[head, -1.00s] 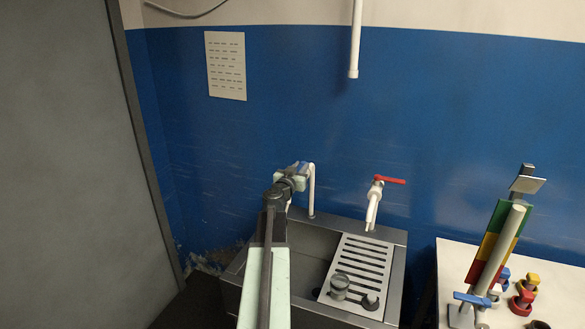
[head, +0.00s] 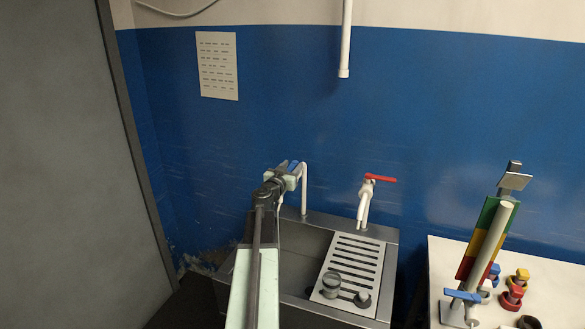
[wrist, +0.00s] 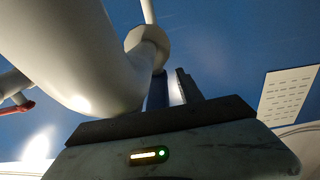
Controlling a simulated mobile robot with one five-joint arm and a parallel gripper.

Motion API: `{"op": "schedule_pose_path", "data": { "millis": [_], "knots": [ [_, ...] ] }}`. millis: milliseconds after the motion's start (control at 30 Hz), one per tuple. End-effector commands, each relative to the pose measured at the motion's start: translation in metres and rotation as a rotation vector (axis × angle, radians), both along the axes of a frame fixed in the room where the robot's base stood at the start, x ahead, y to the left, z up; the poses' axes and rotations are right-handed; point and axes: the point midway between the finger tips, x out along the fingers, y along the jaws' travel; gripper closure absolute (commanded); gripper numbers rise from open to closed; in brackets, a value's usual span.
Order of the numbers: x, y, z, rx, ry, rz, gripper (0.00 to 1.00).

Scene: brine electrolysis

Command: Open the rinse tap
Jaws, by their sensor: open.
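A white tap (head: 304,188) with a curved spout and a blue lever (head: 293,166) stands at the back left of the sink. A second white tap (head: 365,202) with a red lever (head: 380,178) stands to its right. My gripper (head: 288,172) is at the blue-lever tap, hiding part of it. In the wrist view my gripper (wrist: 172,88) is open, with a blue piece, seemingly the lever (wrist: 157,92), by its dark finger. The tap's thick white pipe (wrist: 75,50) fills the upper left there. Whether the finger touches the lever cannot be told.
The metal sink (head: 300,258) has a slotted drain board (head: 352,262) holding small grey items. A white table (head: 450,250) with coloured valve parts stands at the right. A grey door (head: 60,160) is at the left. A white pipe (head: 346,40) hangs on the blue wall.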

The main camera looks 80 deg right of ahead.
Motion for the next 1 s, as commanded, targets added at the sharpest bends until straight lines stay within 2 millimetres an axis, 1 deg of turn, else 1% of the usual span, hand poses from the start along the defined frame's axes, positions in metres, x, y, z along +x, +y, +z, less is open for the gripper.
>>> {"op": "schedule_pose_path", "data": {
  "millis": [167, 300, 433, 500, 933, 1000],
  "knots": [
    [0.002, 0.023, 0.0, 0.0, 0.0, 0.001, 0.56],
    [0.007, 0.052, 0.0, 0.0, -0.001, 0.001, 0.56],
    [0.011, 0.072, 0.0, 0.001, -0.001, 0.002, 0.56],
    [0.013, 0.076, 0.0, 0.001, -0.001, 0.002, 0.56],
    [0.013, 0.075, 0.0, 0.001, -0.001, 0.001, 0.56],
    [0.013, 0.075, 0.004, 0.001, -0.001, 0.001, 0.56]
  ]
}}
